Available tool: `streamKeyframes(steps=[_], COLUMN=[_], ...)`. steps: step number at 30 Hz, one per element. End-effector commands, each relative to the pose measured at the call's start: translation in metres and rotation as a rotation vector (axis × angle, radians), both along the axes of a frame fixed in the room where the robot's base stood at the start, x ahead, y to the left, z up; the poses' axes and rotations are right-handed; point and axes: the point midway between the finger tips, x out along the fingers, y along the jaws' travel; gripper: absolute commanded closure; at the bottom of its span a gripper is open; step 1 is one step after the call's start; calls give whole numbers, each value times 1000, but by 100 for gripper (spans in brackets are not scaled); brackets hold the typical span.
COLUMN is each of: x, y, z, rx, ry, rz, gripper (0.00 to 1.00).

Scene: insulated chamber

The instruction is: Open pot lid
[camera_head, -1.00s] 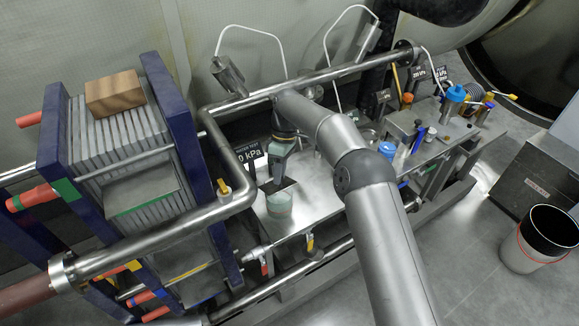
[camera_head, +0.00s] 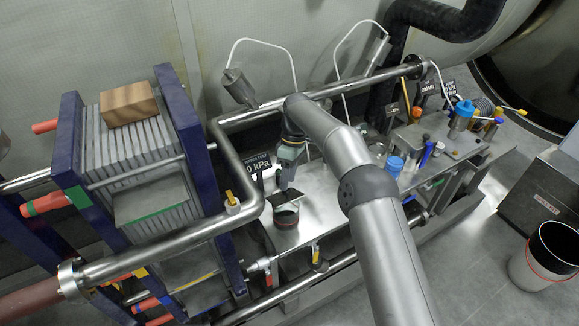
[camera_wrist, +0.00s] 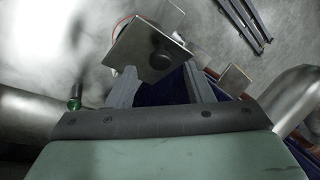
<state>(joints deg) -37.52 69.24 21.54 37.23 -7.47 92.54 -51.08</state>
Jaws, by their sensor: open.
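A small round pot (camera_head: 286,217) with a dark upper part and a thin reddish line stands on the steel bench below my gripper (camera_head: 284,184) in the head view. A dark flat plate (camera_head: 287,199) lies across or just above its top; I cannot tell if they touch. In the wrist view, a square metal plate (camera_wrist: 138,48) with a dark round knob lies beyond the fingertips, with a reddish curved edge behind it. It looks like the pot's lid. My gripper (camera_wrist: 160,86) is open, its two fingers apart, with nothing visibly held.
A steel pipe (camera_head: 240,205) bends around the bench's left side, next to a plate stack (camera_head: 135,150) with a wooden block (camera_head: 128,103). A blue-capped container (camera_head: 394,166) and other bench items stand to the right. A bin (camera_head: 545,255) is at far right.

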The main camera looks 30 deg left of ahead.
Motion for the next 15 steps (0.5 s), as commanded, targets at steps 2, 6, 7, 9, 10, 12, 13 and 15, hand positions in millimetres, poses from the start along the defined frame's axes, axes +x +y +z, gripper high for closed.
streamKeyframes(steps=[2,6,7,9,10,12,13,15], x=[6,13,14,15,16,16,17,17], y=[3,4,4,5,5,4,4,3], z=[13,28,30,35,36,40,41,43], rx=[3,0,0,1,0,1,1,0], ry=[-3,-2,-2,-2,-1,-1,-1,0], rz=[-1,-3,-3,-2,-2,-1,-1,-1], gripper=[53,53,53,53,53,53,53,53])
